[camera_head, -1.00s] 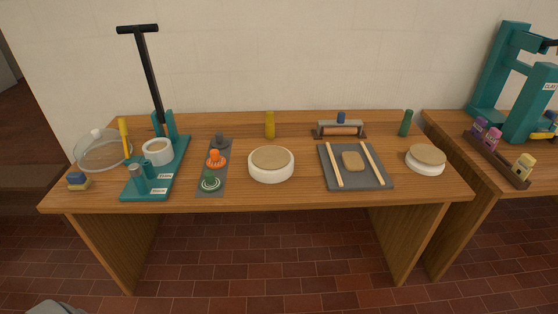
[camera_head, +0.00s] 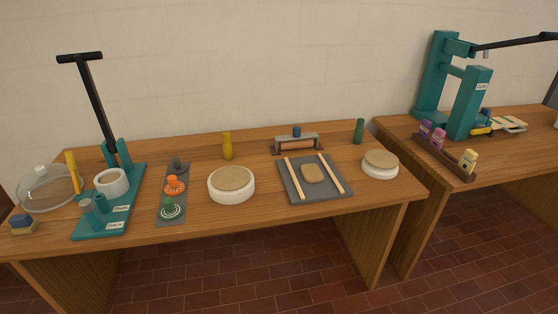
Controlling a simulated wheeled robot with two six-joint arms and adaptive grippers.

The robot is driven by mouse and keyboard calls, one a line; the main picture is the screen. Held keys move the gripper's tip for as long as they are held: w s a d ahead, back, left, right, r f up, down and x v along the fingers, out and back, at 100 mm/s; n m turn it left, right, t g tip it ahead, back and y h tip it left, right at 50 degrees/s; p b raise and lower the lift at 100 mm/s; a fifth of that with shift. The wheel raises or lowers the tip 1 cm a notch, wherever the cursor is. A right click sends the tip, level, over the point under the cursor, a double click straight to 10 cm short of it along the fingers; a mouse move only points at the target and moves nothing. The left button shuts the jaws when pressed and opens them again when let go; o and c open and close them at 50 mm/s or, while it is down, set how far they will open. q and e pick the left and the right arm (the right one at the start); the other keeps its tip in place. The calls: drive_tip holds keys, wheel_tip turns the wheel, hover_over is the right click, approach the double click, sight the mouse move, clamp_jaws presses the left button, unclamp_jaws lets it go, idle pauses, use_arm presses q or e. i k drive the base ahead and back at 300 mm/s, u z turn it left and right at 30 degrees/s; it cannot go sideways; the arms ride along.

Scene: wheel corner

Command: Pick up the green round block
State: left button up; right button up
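A dark green upright cylinder (camera_head: 359,131) stands alone near the back right corner of the wooden table. A second green round piece (camera_head: 168,204) with a knob sits on a pale ring at the front end of a grey strip (camera_head: 164,220), left of the table's middle. An orange round piece (camera_head: 174,186) and a dark grey one (camera_head: 178,165) stand behind it on the same strip. Neither of my grippers is in view.
The wooden table (camera_head: 270,217) also holds a teal lever press (camera_head: 100,220), a glass dome (camera_head: 45,190), a yellow cylinder (camera_head: 227,146), a round white pot (camera_head: 232,192), a roller (camera_head: 296,143), a grey board (camera_head: 322,194) and a white-rimmed disc (camera_head: 380,171). A second table (camera_head: 490,161) stands right.

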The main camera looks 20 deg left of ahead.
sight(358, 130)
drive_tip(key=z, duration=0.5)
drive_tip(key=i, duration=0.55)
drive_tip(key=z, duration=0.95)
drive_tip(key=i, duration=1)
drive_tip(key=u, duration=0.65)
drive_tip(key=i, duration=0.65)
drive_tip(key=u, duration=0.55)
